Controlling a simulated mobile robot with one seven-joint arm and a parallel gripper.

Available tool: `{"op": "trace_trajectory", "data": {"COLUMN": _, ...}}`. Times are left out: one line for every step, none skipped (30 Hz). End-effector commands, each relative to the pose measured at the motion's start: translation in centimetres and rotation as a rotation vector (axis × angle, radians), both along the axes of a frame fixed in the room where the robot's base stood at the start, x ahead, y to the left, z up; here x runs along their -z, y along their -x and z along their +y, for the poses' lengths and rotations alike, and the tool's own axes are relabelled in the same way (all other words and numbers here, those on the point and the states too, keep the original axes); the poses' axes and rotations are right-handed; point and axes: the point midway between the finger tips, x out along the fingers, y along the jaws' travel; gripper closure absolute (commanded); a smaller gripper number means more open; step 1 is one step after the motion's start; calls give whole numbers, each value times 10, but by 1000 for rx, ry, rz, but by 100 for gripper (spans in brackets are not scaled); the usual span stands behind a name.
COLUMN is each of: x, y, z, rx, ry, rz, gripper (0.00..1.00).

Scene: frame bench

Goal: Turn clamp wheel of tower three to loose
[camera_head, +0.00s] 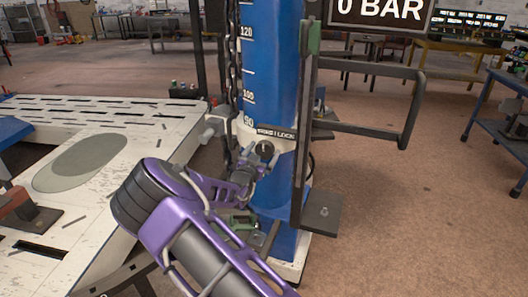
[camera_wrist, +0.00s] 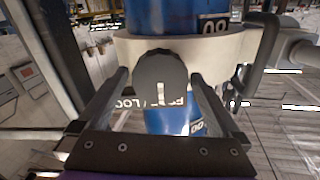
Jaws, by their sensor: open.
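The blue tower (camera_head: 268,70) stands upright with a white number scale. A pale collar (camera_head: 284,143) with a dark lettered plate wraps around it. The dark round clamp wheel (camera_head: 264,149) sits on the front of this collar. In the wrist view the clamp wheel (camera_wrist: 160,72) is close, with a white pointer mark near its lower edge beside partly hidden lettering. My gripper (camera_head: 250,168) is at the wheel, open. In the wrist view my gripper's fingers (camera_wrist: 159,78) stand either side of the wheel, with gaps visible. Which lettered side the mark points to cannot be told.
A slotted white bench (camera_head: 110,148) lies to the left. A grey bar handle (camera_head: 408,110) juts right from the tower's upright rail. A display (camera_head: 380,10) above reads 0 BAR. The floor at right is clear up to a blue table (camera_head: 505,90).

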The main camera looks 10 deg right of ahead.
Motion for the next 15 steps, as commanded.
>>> {"op": "trace_trajectory", "data": {"x": 0, "y": -3, "z": -2, "rx": 0, "ry": 0, "rz": -1, "gripper": 0}}
{"op": "trace_trajectory", "data": {"x": 0, "y": -4, "z": -2, "rx": 0, "ry": 0, "rz": 0, "gripper": 0}}
{"op": "trace_trajectory", "data": {"x": 0, "y": -4, "z": -3, "rx": 0, "ry": 0, "rz": 0, "gripper": 0}}
{"op": "trace_trajectory", "data": {"x": 0, "y": -5, "z": -3, "rx": 0, "ry": 0, "rz": 0, "gripper": 0}}
{"op": "trace_trajectory", "data": {"x": 0, "y": -5, "z": -3, "rx": 0, "ry": 0, "rz": 0, "gripper": 0}}
{"op": "trace_trajectory", "data": {"x": 0, "y": -5, "z": -3, "rx": 0, "ry": 0, "rz": 0, "gripper": 0}}
{"op": "trace_trajectory", "data": {"x": 0, "y": -5, "z": -3, "rx": 0, "ry": 0, "rz": 0, "gripper": 0}}
{"op": "trace_trajectory", "data": {"x": 0, "y": -5, "z": -3, "rx": 0, "ry": 0, "rz": 0, "gripper": 0}}
{"op": "trace_trajectory", "data": {"x": 0, "y": -5, "z": -3, "rx": 0, "ry": 0, "rz": 0, "gripper": 0}}
{"op": "trace_trajectory", "data": {"x": 0, "y": -5, "z": -3, "rx": 0, "ry": 0, "rz": 0, "gripper": 0}}
{"op": "trace_trajectory", "data": {"x": 0, "y": -5, "z": -3, "rx": 0, "ry": 0, "rz": 0, "gripper": 2}}
{"op": "trace_trajectory", "data": {"x": 0, "y": -5, "z": -3, "rx": 0, "ry": 0, "rz": 0, "gripper": 9}}
{"op": "trace_trajectory", "data": {"x": 0, "y": -5, "z": -3, "rx": 0, "ry": 0, "rz": 0, "gripper": 14}}
{"op": "trace_trajectory", "data": {"x": 0, "y": -5, "z": -3, "rx": 0, "ry": 0, "rz": 0, "gripper": 20}}
{"op": "trace_trajectory", "data": {"x": 0, "y": -5, "z": -3, "rx": 0, "ry": 0, "rz": 0, "gripper": 27}}
